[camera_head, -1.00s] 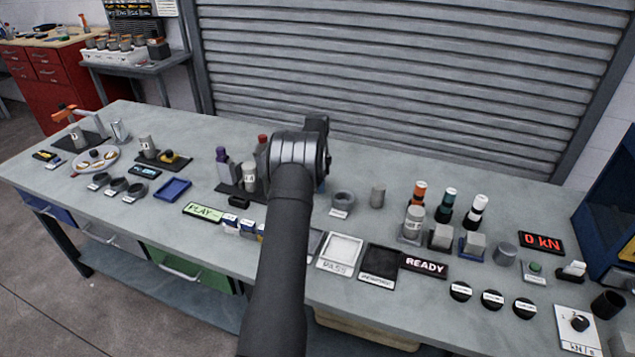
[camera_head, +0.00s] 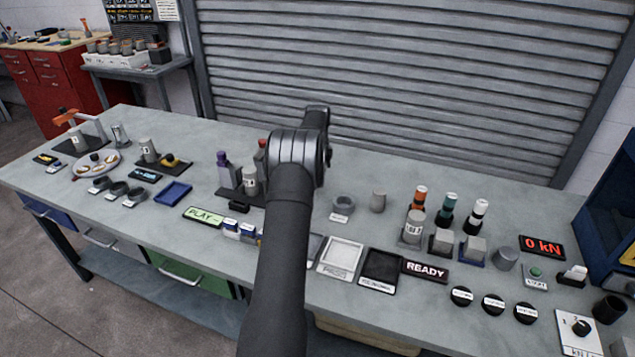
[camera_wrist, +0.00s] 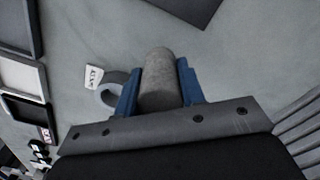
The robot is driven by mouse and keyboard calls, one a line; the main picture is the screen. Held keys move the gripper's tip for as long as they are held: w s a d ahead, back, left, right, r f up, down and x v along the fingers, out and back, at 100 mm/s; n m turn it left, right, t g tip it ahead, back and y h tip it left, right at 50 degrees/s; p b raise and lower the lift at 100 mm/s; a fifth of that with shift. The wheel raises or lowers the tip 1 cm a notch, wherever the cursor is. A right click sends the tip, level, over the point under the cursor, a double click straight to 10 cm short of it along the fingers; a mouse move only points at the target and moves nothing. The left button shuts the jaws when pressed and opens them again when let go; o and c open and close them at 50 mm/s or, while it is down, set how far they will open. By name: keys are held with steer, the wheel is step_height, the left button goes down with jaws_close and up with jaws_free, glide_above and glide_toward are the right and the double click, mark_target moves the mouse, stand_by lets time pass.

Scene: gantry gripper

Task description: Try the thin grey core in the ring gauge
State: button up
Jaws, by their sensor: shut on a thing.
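My gripper (camera_wrist: 158,78) has two blue fingers and is shut on a grey cylindrical core (camera_wrist: 158,85) in the wrist view. The core sticks out past the fingertips. The ring gauge (camera_wrist: 107,90) is a grey ring just left of the left finger, partly hidden by it, with a white label beside it. In the head view the ring gauge (camera_head: 343,204) sits on the bench right of my arm. My gripper and the held core are hidden behind my arm there. Whether the held core is clear of the bench I cannot tell.
A white tray (camera_head: 327,273) and a black tray (camera_head: 381,287) lie in front, beside the READY display (camera_head: 425,269). Several topped bottles and blocks stand farther right. The bench behind the ring gauge is clear.

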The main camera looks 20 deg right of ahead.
steer(key=s+d+r, duration=0.6)
steer(key=s, duration=0.4)
steer(key=shift+s+a+f, duration=0.1)
steer(key=shift+a+f, duration=0.15)
steer(key=shift+f, duration=0.75)
steer(key=shift+a+f, duration=0.25)
steer(key=shift+f, duration=0.7)
steer(key=shift+s+a+f, duration=0.1)
steer(key=shift+a+f, duration=0.15)
steer(key=shift+f, duration=0.75)
steer(key=shift+w+f, duration=0.1)
steer(key=shift+f, duration=1.35)
steer(key=o, duration=1.2)
step_height(320, 180, up, 18)
steer(key=shift+f, duration=0.25)
